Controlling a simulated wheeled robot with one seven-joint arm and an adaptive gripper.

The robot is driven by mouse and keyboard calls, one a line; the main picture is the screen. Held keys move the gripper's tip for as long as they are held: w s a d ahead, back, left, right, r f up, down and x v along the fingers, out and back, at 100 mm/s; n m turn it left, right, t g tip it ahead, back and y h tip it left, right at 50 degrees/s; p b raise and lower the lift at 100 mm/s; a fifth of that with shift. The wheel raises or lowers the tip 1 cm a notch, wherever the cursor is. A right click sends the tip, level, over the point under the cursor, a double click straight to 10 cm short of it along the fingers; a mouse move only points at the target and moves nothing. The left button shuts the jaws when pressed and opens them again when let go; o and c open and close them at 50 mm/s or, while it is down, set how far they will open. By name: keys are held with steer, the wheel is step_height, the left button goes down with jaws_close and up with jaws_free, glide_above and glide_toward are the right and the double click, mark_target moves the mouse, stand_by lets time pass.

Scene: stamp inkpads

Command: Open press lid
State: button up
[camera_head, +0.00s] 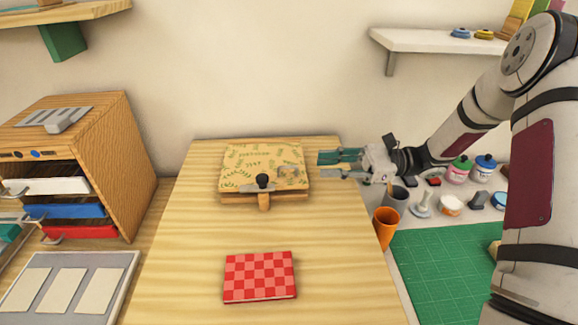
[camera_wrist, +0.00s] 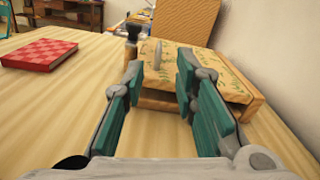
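The press (camera_head: 264,170) stands at the back of the wooden table, its patterned lid lying flat on top, down over its base. A black knob (camera_head: 263,181) with a wooden stub below it is at the middle of its front edge. In the wrist view the press (camera_wrist: 196,72) lies ahead, partly hidden behind the fingers. My gripper (camera_head: 322,163) is just right of the press, apart from it, pointing left. In the wrist view my gripper (camera_wrist: 157,78) has its teal fingers spread, with nothing held between them.
A red checkered book (camera_head: 260,276) lies on the front of the table. A drawer cabinet (camera_head: 120,150) stands at left. Right of the table are an orange cup (camera_head: 385,228), a green cutting mat (camera_head: 440,262) and several bottles. The table's middle is clear.

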mark_target(289, 167)
steer(key=a, duration=0.9)
steer(key=shift+s+a, duration=0.1)
steer(key=shift+a, duration=0.15)
jaws_close()
